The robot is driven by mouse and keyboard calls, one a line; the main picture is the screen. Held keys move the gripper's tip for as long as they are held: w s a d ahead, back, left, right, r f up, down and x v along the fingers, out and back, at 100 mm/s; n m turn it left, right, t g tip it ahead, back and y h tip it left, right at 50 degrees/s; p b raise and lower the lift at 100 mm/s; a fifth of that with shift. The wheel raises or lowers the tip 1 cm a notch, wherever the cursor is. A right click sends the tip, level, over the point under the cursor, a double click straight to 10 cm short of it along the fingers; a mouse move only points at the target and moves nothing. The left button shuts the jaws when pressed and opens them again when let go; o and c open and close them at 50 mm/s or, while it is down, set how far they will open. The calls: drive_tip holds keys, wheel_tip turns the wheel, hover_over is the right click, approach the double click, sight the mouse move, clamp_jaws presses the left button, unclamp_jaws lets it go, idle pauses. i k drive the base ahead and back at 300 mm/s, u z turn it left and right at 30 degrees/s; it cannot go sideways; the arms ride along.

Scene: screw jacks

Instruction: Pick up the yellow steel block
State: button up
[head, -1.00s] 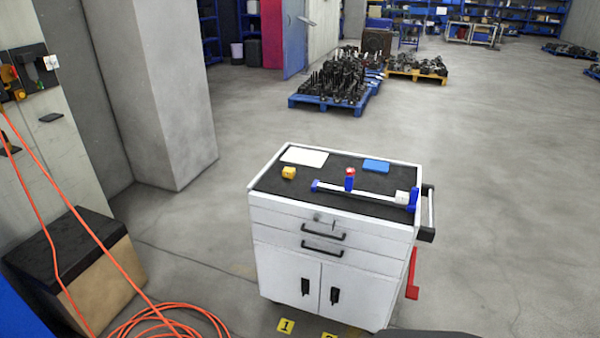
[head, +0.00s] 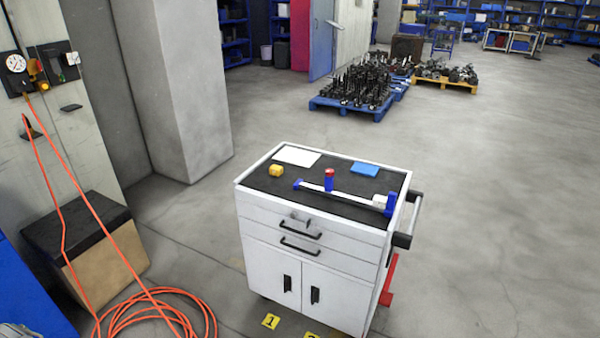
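The yellow steel block (head: 276,170) is small and sits on the dark top of the white tool cart (head: 312,228), near its left edge. It lies just in front of a white sheet or plate on the same top. Nothing touches the block. My gripper is not in view.
The cart top also holds a white flat piece (head: 297,156), a blue flat box (head: 365,169), a red and blue upright piece (head: 329,180) and a long bar with blue ends (head: 350,194). An orange hose (head: 170,312) lies coiled on the floor left of the cart. Floor to the right is open.

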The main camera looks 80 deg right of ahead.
sight(276, 170)
drive_tip(key=k, duration=1.5)
drive_tip(key=z, duration=2)
drive_tip(key=i, duration=0.85)
drive_tip(key=z, duration=0.05)
